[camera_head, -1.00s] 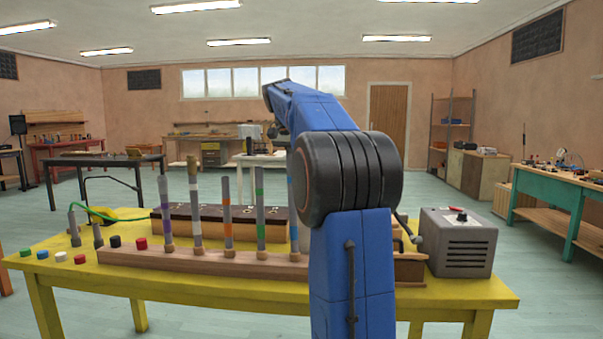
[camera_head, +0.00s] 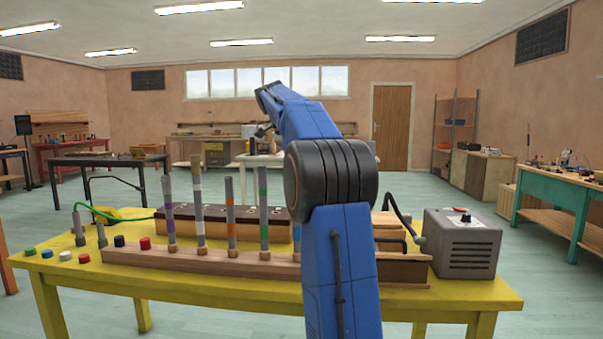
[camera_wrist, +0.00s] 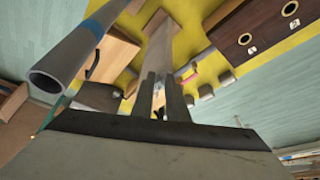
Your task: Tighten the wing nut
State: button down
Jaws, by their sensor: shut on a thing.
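My gripper (camera_wrist: 163,95) shows at the bottom middle of the wrist view, with its two thin grey fingers close together. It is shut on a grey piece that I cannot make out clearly. A grey tube-like length (camera_wrist: 172,45) runs beyond the fingers toward a wooden block. I cannot pick out the wing nut. To its left is an open-ended grey tube with a blue band (camera_wrist: 75,50). In the head view my blue arm hides the gripper. Several banded tubes (camera_head: 230,210) stand upright on a long wooden base (camera_head: 190,258) on the yellow table.
Coloured caps (camera_head: 146,243) and short grey tubes (camera_head: 79,228) are at the left. A dark panel (camera_wrist: 262,28) with holes lies behind the tubes.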

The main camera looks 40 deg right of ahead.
jog(key=shift+w+d+m+g, duration=0.1)
jog(key=shift+w+m+g, duration=0.15)
jog(key=shift+m, duration=0.35)
jog(key=shift+w+d+m+g, duration=0.15)
jog(key=shift+m+g, duration=0.1)
jog(key=shift+m, duration=0.35)
jog(key=c, duration=1.7)
grip_release()
jog(key=shift+a+m, duration=0.1)
jog(key=shift+m, duration=0.2)
jog(key=shift+o, duration=0.2)
jog(key=shift+s+r, duration=0.1)
